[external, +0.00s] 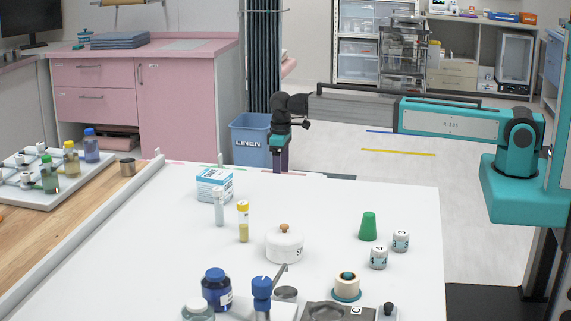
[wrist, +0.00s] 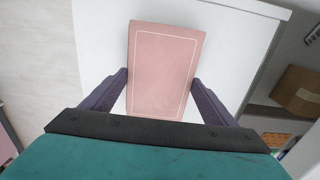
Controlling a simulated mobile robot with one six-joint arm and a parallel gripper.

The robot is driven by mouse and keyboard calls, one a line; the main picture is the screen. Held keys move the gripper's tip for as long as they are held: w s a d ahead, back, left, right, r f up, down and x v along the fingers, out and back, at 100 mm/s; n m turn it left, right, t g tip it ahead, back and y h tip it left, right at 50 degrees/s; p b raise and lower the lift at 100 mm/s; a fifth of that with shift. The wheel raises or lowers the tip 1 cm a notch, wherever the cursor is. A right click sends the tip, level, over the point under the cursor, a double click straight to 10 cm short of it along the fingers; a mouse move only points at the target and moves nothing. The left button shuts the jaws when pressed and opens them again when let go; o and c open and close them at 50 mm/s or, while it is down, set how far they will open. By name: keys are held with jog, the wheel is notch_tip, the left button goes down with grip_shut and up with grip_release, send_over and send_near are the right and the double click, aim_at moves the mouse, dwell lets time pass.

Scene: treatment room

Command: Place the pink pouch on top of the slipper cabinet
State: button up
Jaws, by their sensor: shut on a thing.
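In the wrist view the pink pouch (wrist: 163,60), a flat rectangle with a thin white border line, lies between the two dark purple fingers of my gripper (wrist: 160,78). My gripper is shut on it. Behind and around the pouch is a plain white surface (wrist: 98,35); I cannot tell if this is the slipper cabinet's top, or how far below the pouch it is. In the external view my gripper (external: 280,157) points down just beyond the white table's far edge, which hides its tips. The pouch cannot be made out there.
The white table (external: 190,265) carries a box (external: 214,184), vials, a white jar (external: 284,244) and a green cup (external: 368,227). A blue linen bin (external: 250,140) stands beside my gripper. In the wrist view a cardboard box (wrist: 299,90) sits at right.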

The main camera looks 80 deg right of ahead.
jog(key=shift+f, duration=0.3)
jog(key=shift+f, duration=0.15)
jog(key=o, duration=1.1)
jog(key=shift+r, duration=0.2)
jog(key=shift+r+b, duration=0.55)
jog(key=shift+r, duration=5.4)
